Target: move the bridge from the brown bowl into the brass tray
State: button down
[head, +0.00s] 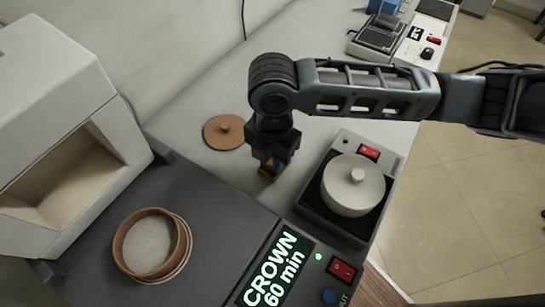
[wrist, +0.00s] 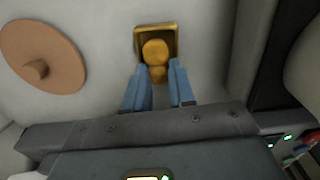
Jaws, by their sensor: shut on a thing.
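The brass tray (wrist: 172,28) is a small square dish on the pale bench; in the head view a brown-gold bit of it (head: 266,177) shows under my gripper (head: 270,164). In the wrist view, the bridge (wrist: 156,48), a rounded yellow-gold piece, lies between the blue fingertips of my gripper (wrist: 159,68), which are shut on it. It overlaps the tray in that view; I cannot tell whether it touches the tray floor. The brown bowl (head: 181,262) stands on the dark furnace top at lower left, with pale grains inside and no bridge visible in it.
A round brown lid (head: 222,138) lies on the bench left of my gripper; it also shows in the wrist view (wrist: 55,48). A pale lidded pot (head: 352,190) stands on a dark plate to the right. The white furnace (head: 45,110) is at left, with a display (head: 275,268) in front.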

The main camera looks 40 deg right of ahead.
jog(key=shift+s+f, duration=0.2)
jog(key=shift+f, duration=0.75)
jog(key=c, duration=0.9)
grip_release()
jog(key=shift+a+f, duration=0.1)
jog(key=shift+c, duration=0.2)
jog(key=shift+w+r, duration=0.15)
jog(key=shift+r, duration=0.8)
notch_tip(320, 180, up, 12)
jog(key=shift+p, duration=0.4)
